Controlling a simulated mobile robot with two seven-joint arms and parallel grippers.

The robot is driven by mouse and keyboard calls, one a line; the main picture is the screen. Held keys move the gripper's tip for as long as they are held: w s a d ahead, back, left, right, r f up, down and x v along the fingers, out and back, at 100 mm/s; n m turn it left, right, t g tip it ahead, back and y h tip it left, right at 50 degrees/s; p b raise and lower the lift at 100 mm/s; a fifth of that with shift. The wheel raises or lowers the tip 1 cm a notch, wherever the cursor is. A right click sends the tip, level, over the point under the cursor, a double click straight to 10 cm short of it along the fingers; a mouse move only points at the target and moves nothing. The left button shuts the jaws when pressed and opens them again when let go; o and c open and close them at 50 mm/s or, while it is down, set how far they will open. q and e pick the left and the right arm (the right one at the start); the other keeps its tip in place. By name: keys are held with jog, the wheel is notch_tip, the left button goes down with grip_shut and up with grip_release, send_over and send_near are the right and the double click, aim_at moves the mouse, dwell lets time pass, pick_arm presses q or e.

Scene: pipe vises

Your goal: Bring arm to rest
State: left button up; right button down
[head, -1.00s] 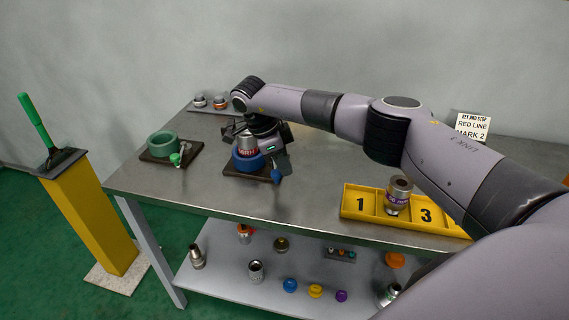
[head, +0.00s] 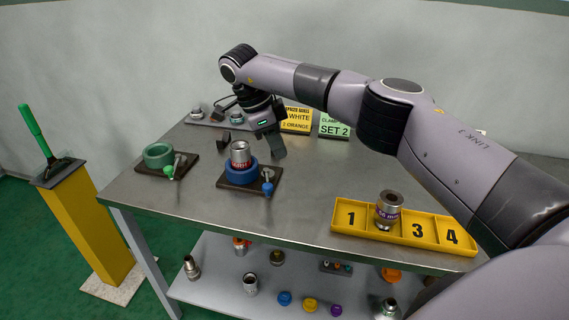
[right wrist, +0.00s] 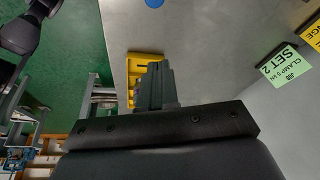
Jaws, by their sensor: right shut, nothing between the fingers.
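My right arm reaches in from the right of the head view. Its gripper (head: 279,153) points down above the table, just right of the blue vise, apart from it. The gripper is shut and empty; its fingers also show in the right wrist view (right wrist: 155,85). The blue vise (head: 238,178) holds an upright metal fitting with a red label (head: 240,154). The green vise (head: 158,156) to its left is empty. My left gripper is not in view.
A yellow numbered tray (head: 345,231) at the table's front right holds a purple-banded fitting (head: 388,210). Signs (head: 334,126) stand at the back. Small parts (head: 197,113) sit at the back left. A yellow post (head: 88,230) stands left. The lower shelf (head: 215,262) holds several fittings and caps.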

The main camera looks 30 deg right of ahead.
jog(key=shift+w+a+r, duration=0.1)
jog(key=shift+a+r, duration=0.05)
jog(key=shift+r, duration=0.3)
